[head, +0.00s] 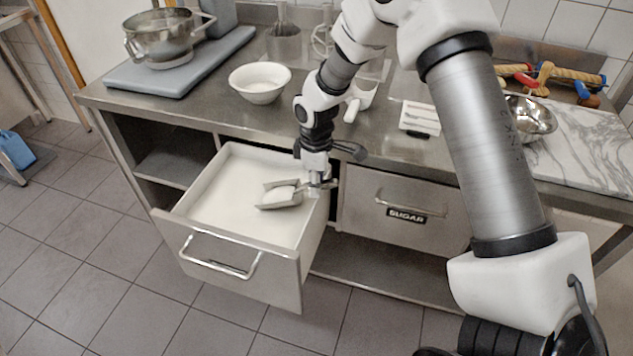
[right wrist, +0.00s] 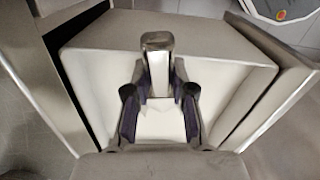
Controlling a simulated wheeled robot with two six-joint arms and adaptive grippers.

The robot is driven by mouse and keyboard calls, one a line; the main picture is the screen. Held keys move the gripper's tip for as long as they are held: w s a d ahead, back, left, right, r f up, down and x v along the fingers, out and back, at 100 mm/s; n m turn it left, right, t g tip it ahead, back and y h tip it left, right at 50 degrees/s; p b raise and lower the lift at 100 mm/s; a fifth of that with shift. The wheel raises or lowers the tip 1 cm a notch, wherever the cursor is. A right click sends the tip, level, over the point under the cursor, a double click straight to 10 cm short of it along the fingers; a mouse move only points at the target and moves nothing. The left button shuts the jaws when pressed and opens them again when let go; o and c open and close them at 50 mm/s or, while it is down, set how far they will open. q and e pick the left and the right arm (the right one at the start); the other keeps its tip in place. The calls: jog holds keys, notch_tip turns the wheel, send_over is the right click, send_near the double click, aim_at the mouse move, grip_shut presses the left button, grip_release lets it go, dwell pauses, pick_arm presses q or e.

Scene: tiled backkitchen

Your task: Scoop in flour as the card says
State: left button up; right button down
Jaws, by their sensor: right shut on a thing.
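My right gripper (head: 318,182) is shut on the handle of a metal scoop (head: 283,203). The scoop is over the open drawer of white flour (head: 228,205), near its right side, with white flour in its pan. I cannot tell whether the scoop touches the flour below. A white bowl (head: 260,82) is on the counter behind the drawer. My left gripper is not in view.
A closed drawer labelled SUGAR (head: 406,215) is right of the open one. A steel pot (head: 163,38) stands on a grey slab (head: 180,75) at the back left. A steel bowl (head: 530,117) and a marble board (head: 585,145) are at the right. Clear floor lies left.

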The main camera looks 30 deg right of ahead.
aim_at(301, 183)
jog(key=shift+f, duration=0.15)
jog(key=shift+w, duration=0.1)
jog(key=shift+w+a+p, duration=0.25)
jog(key=shift+a+p, duration=0.05)
jog(key=shift+p, duration=0.1)
jog(key=shift+w+a, duration=0.1)
jog(key=shift+a, duration=0.05)
jog(key=shift+w, duration=0.1)
jog(key=shift+w+a, duration=0.25)
jog(key=shift+a, duration=0.15)
jog(key=shift+w+a+p, duration=0.2)
jog(key=shift+p, duration=0.25)
jog(key=shift+w+a, duration=0.25)
